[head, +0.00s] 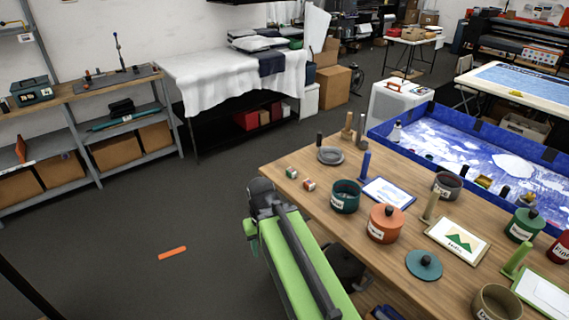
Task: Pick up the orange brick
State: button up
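The orange brick (172,253) is a flat, long orange piece lying on the dark floor, left of the wooden table, in the head view. Nothing touches it. My green and black arm rises from the bottom centre, and its dark end (262,195) is beside the table's left edge. The orange brick is down and to the left of it in the picture, well apart from it. My gripper's fingers cannot be made out, and I see nothing held.
A wooden table (300,217) on the right bears pots, small blocks and framed cards; an orange lidded pot (386,223) is among them. A shelf (90,148) with cardboard boxes stands at the left wall. The floor around the brick is clear.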

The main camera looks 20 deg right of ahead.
aim_at(308, 184)
jog(key=k, duration=0.6)
jog(key=u, duration=0.35)
jog(key=i, duration=0.65)
jog(key=u, duration=0.35)
jog(key=i, duration=1)
jog(key=z, duration=0.1)
